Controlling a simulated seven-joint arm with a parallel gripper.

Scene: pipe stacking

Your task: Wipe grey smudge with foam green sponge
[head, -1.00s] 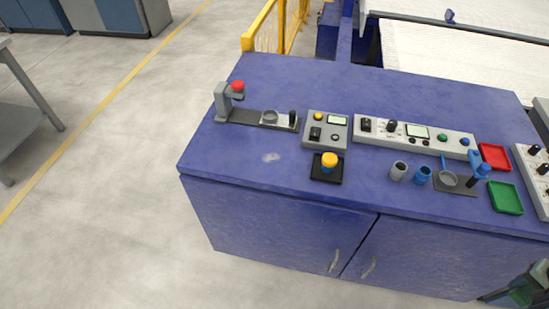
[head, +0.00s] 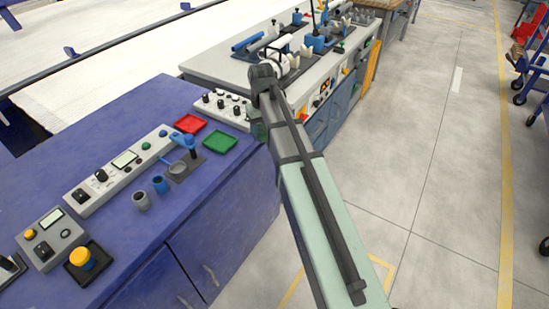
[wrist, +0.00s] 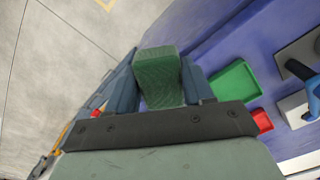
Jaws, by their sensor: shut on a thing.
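A foam green sponge (wrist: 158,68) is between the two blue-grey fingers of my gripper (wrist: 160,85) in the wrist view. My gripper is shut on it, with the block sticking out past the fingertips. In the head view my arm reaches up from the bottom, and its end is by the right end of the blue bench, beside the green tray; the fingers are mostly hidden there. The grey smudge is in neither view now.
The blue bench (head: 105,125) carries a green tray (head: 220,141), a red tray (head: 190,124), a blue-handled press (head: 184,150), two small cups, a control panel (head: 125,160) and a yellow button (head: 81,257). A grey bench with equipment stands behind.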

